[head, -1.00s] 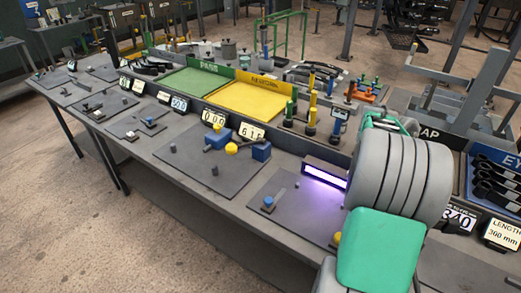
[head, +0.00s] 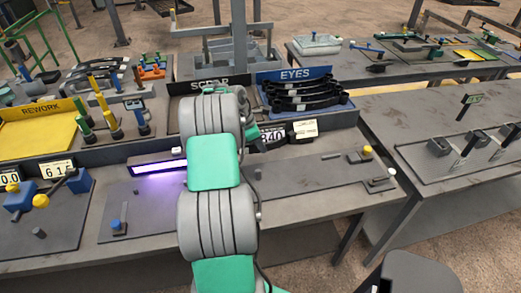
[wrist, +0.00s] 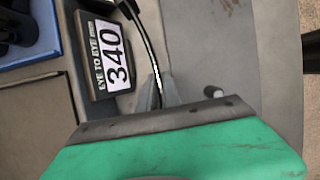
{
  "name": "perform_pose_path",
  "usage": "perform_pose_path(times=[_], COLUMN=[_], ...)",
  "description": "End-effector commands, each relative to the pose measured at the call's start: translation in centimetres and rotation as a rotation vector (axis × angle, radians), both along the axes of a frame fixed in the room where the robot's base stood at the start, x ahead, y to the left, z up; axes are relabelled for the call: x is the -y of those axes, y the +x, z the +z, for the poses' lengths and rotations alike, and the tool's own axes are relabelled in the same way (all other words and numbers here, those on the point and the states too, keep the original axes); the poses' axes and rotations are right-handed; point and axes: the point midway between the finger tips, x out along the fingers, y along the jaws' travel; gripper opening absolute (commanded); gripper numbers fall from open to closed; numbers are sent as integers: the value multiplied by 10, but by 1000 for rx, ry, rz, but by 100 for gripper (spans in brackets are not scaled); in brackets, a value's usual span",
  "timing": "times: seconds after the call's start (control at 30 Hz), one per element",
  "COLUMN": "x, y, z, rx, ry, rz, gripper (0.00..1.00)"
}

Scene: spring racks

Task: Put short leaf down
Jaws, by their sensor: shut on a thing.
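The short leaf (wrist: 148,45) is a thin, dark curved strip in the wrist view. My gripper (wrist: 160,88) is shut on it, with the strip running up and away from between the grey fingers. The strip's lower end is hidden by the fingers and wrist. In the head view my own arm hides the gripper and most or all of the leaf. A blue EYES tray (head: 293,73) at the back of the bench holds several black curved leaves (head: 305,95).
The "340" sign (wrist: 113,58) is close left of the leaf. A small peg (wrist: 213,92) stands right of the fingers. The bench's right plate (head: 310,178) has a yellow-topped post (head: 367,151) at its far end. A lit purple-white bar (head: 158,168) is left of my arm.

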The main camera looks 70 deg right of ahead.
Motion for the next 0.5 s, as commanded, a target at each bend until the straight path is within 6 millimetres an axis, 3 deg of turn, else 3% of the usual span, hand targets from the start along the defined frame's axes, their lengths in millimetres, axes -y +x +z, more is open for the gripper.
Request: perform_pose_path(times=[0.23, 0.4, 0.5], x=[19, 17, 18], y=[2, 2, 3], z=[-17, -41, -45], rx=[3, 2, 5], ry=[-6, -4, -9], rz=[0, 1, 0], gripper=[0, 0, 0])
